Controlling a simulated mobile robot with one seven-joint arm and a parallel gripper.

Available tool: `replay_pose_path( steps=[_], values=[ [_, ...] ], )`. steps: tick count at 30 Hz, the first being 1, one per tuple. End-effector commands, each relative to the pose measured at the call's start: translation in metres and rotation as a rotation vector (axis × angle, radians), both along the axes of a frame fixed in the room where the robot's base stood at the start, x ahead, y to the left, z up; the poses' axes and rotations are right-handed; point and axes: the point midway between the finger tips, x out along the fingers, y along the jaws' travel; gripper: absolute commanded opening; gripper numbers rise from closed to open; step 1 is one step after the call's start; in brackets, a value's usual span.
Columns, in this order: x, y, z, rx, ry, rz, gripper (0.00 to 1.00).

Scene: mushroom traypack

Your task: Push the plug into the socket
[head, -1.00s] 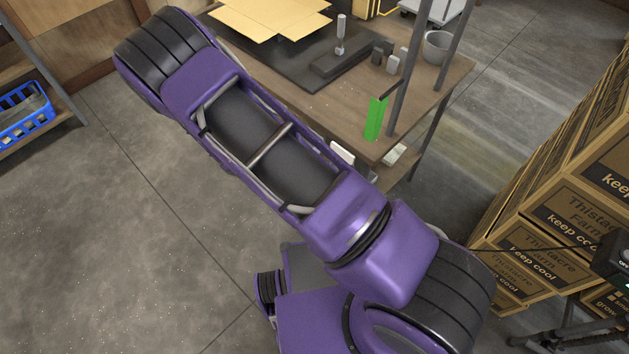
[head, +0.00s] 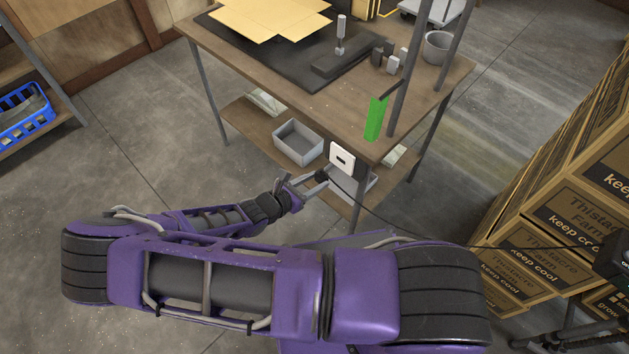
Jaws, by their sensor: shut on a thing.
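The socket (head: 342,156) is a white plate with a dark opening, fixed at the front corner of the workbench in the head view. My gripper (head: 313,184) is just below and left of it, pointing up and right toward it. It is shut on a small dark plug (head: 321,176), which is partly hidden by the fingers. The plug looks apart from the socket by a short gap. A thin black cable (head: 420,235) trails from the plug to the right.
The workbench (head: 285,95) carries an open cardboard box (head: 270,22) and a black mat. A grey bin (head: 299,143) sits on its lower shelf. Stacked cartons (head: 545,215) stand at the right, with a dark device (head: 612,258) beside them. Floor at left is clear.

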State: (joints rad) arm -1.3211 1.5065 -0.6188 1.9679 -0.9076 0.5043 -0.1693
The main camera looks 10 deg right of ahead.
Motion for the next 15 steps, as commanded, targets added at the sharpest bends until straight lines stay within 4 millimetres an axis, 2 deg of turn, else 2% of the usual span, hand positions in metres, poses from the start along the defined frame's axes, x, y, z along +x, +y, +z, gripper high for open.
replay_pose_path(
  steps=[5, 15],
  values=[
    [0.004, -0.006, 0.0, -0.001, -0.001, -0.002, 0.0],
    [0.022, -0.031, 0.0, -0.002, -0.001, -0.002, 0.0]
  ],
)
